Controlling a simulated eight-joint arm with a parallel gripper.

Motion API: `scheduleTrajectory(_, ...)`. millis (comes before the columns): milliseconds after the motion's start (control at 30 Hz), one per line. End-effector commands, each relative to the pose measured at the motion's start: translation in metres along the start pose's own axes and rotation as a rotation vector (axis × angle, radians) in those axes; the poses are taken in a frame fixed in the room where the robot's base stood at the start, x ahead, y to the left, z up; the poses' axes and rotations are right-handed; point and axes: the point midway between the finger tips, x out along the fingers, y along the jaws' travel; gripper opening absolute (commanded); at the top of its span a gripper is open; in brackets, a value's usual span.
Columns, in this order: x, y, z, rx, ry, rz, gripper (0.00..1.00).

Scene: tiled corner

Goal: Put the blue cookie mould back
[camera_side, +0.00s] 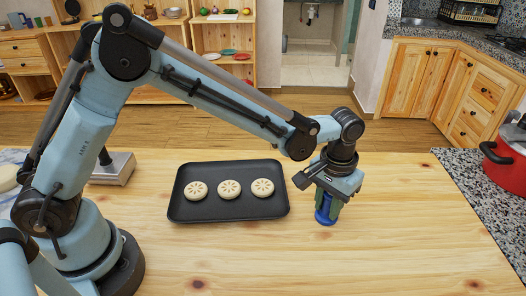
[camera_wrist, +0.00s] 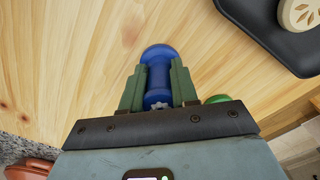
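The blue cookie mould (camera_side: 326,217) is a dark blue, spool-shaped piece with a rounded end, near the middle right of the table. In the wrist view the mould (camera_wrist: 158,57) shows its narrow waist between the two green fingers. My gripper (camera_side: 327,204) points down, and its fingers (camera_wrist: 158,84) press on the waist from both sides. The mould's lower end shows below the fingertips, at or just above the tabletop; I cannot tell if it touches. Its other end is partly hidden by the gripper body.
A black tray (camera_side: 228,213) with three round patterned cookies (camera_side: 229,189) lies left of my gripper. A green rounded thing (camera_wrist: 216,99) peeks out beside the gripper in the wrist view. A red pot (camera_side: 507,163) stands on the speckled counter at right. The front table is clear.

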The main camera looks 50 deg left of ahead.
Motion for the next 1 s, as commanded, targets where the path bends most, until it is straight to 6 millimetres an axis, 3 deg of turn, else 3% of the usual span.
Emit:
scheduleTrajectory(33,0.000,0.000,0.000,0.000,0.000,0.000,0.37)
scheduleTrajectory(133,0.000,0.000,0.000,0.000,0.000,0.000,0.52)
scheduleTrajectory(533,-0.008,0.000,0.000,0.000,0.000,0.000,0.52)
scheduleTrajectory(1000,-0.093,0.000,0.000,0.000,0.000,0.000,0.52)
